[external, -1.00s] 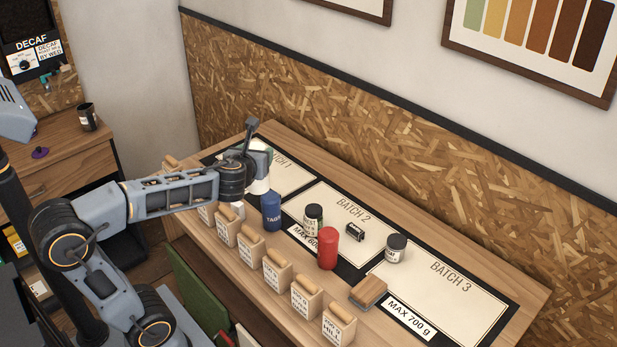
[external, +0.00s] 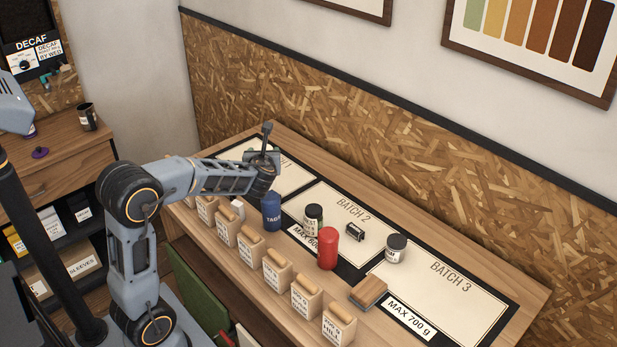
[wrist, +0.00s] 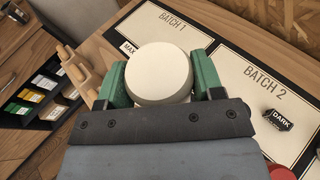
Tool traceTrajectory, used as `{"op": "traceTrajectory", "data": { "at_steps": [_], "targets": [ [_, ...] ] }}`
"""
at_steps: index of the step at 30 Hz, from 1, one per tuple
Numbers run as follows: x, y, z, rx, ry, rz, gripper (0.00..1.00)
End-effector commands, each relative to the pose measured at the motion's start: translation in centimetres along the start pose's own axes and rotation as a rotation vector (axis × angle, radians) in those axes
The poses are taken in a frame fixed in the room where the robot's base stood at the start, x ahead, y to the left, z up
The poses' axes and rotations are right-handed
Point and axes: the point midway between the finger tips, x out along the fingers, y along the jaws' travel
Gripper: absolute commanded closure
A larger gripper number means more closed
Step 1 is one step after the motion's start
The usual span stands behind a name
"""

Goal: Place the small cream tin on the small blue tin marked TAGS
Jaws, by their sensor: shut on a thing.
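My gripper (external: 263,157) is shut on the small cream tin, with its green fingers on both sides of it. The wrist view shows the tin's round, pale top (wrist: 162,72) between the fingers. In the external view the arm hides most or all of the cream tin. The small blue tin marked TAGS (external: 271,212) stands upright on the bench, just below my wrist in the picture and apart from the gripper. The blue tin is hidden in the wrist view.
The Batch 3 panel (external: 450,290) has clear room.

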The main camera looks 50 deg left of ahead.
Motion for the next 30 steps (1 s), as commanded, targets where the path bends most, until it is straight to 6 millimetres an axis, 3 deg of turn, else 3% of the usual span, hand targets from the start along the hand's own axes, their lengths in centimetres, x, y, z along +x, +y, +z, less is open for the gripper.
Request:
{"op": "traceTrajectory", "data": {
  "at_steps": [8,17,30],
  "targets": [
    [1.4,-0.7,-1.0,-0.001,-0.001,0.001,0.71],
    [2.6,-0.9,-3.9,0.000,0.000,0.000,0.71],
    [2.8,-0.8,-4.5,-0.002,-0.002,0.000,0.71]
  ]
}}
